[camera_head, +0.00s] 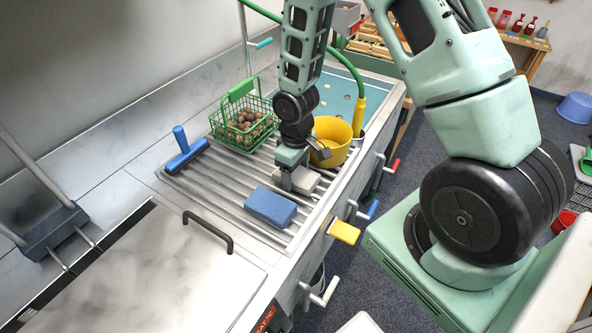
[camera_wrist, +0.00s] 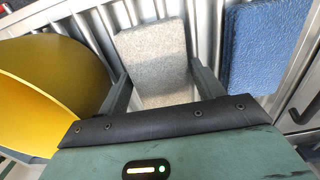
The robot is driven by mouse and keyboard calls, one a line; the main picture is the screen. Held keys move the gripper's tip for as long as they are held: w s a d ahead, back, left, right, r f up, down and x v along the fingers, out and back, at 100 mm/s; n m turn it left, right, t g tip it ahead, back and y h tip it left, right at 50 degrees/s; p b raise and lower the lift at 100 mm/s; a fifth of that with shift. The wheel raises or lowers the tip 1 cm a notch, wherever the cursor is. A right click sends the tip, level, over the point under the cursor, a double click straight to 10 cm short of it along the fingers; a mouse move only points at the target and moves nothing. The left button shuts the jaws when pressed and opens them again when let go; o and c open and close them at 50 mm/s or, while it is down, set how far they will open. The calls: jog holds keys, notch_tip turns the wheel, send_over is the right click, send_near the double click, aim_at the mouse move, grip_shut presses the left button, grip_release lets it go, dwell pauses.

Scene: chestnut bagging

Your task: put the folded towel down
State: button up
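The folded towel (camera_wrist: 158,58) is a pale grey-beige, rough-textured slab. In the wrist view it lies between the two fingers of my gripper (camera_wrist: 160,88), which press against its sides. In the head view my gripper (camera_head: 288,182) points down over the ribbed metal drainer (camera_head: 232,200), with the towel (camera_head: 308,179) showing at its right side. The towel is at or just above the ribs; I cannot tell whether it touches them. My gripper hides part of it.
A blue textured block (camera_head: 270,207) lies close by on the drainer. A yellow bowl (camera_head: 331,140) stands just behind my gripper. A green wire basket of chestnuts (camera_head: 243,122) and a blue squeegee (camera_head: 186,151) are to the left. Bare ribs show at the drainer's left.

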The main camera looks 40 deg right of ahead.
jog(key=shift+o, duration=0.9)
jog(key=shift+r, duration=0.1)
